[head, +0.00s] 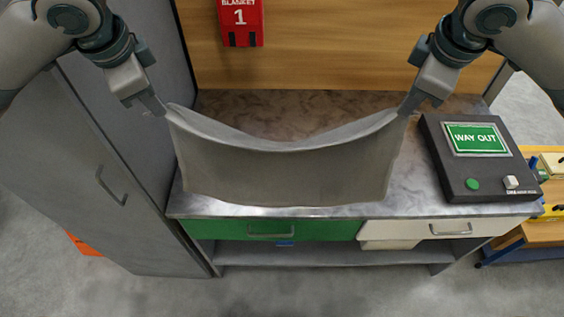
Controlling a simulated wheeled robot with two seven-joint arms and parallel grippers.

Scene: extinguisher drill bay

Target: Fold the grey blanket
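The grey blanket (285,172) hangs in the air above the worktop in the head view. It is held by its two upper corners, and its top edge sags in the middle. My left gripper (160,110) is shut on the left upper corner. My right gripper (405,112) is shut on the right upper corner. The blanket hangs down in front of the worktop's middle and hides part of it. Its lower edge is near the worktop's front edge; I cannot tell whether it touches.
The marbled worktop (240,103) has a dark box with a green WAY OUT sign (476,139) at right. A green drawer (225,229) and a white drawer (415,231) are below. A grey cabinet (105,160) stands left. A red blanket holder (241,18) hangs on the wooden back wall.

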